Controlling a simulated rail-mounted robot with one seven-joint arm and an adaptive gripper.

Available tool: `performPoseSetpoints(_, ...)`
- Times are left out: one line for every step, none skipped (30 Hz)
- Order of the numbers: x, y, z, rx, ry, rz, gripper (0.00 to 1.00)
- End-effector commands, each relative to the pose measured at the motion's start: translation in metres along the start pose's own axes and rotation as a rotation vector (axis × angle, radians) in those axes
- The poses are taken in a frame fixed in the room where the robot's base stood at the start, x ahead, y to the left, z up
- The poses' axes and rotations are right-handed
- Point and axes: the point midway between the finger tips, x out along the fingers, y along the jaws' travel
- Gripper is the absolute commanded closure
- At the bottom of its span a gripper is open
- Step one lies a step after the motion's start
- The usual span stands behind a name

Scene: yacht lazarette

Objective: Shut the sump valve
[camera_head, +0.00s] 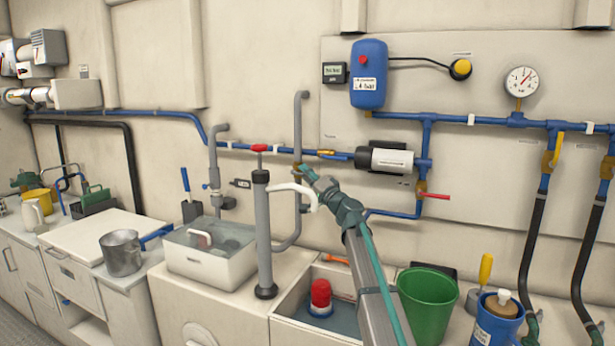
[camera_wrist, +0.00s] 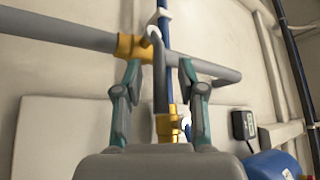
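No label reading "sump valve" is legible. In the wrist view a brass fitting (camera_wrist: 131,47) sits on a grey pipe (camera_wrist: 60,30). A slim dark grey bar (camera_wrist: 160,75), possibly a lever, runs beside it above a second brass fitting (camera_wrist: 168,127). My gripper (camera_wrist: 160,72) has its two fingers apart, one on each side of this bar, with visible gaps. A brass piece (camera_head: 326,153) shows on the blue pipe.
A red-handled valve (camera_head: 435,196) and a yellow-handled valve (camera_head: 557,148) are to the right. A grey hand pump (camera_head: 262,230) stands left of my arm. Below are an open sump box with a red-topped pump (camera_head: 320,296) and a green bucket (camera_head: 427,300).

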Motion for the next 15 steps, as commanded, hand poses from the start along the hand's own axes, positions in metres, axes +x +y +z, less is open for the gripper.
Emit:
performPoseSetpoints(0.000,0.000,0.000,0.000,0.000,0.000,0.60)
performPoseSetpoints(0.000,0.000,0.000,0.000,0.000,0.000,0.60)
performPoseSetpoints(0.000,0.000,0.000,0.000,-0.001,0.000,0.60)
performPoseSetpoints(0.000,0.000,0.000,-0.001,-0.001,0.000,0.60)
performPoseSetpoints(-0.001,0.000,0.000,-0.001,-0.001,0.000,0.60)
performPoseSetpoints(-0.001,0.000,0.000,-0.001,-0.001,0.000,0.60)
performPoseSetpoints(-0.002,0.000,0.001,-0.001,-0.001,0.000,0.60)
performPoseSetpoints(-0.003,0.000,0.001,-0.001,-0.001,0.000,0.60)
performPoseSetpoints(-0.005,0.000,0.001,-0.001,-0.001,0.000,0.60)
performPoseSetpoints(-0.007,0.000,0.001,-0.001,-0.001,0.000,0.60)
performPoseSetpoints(-0.009,0.000,0.001,-0.001,-0.001,0.000,0.60)
performPoseSetpoints(-0.013,0.000,0.001,-0.001,-0.001,0.000,0.60)
performPoseSetpoints(-0.016,0.000,0.001,-0.001,-0.001,0.000,0.60)
performPoseSetpoints(-0.020,0.000,0.001,-0.001,-0.001,0.000,0.60)
performPoseSetpoints(-0.026,0.000,0.001,-0.001,-0.001,0.001,0.60)
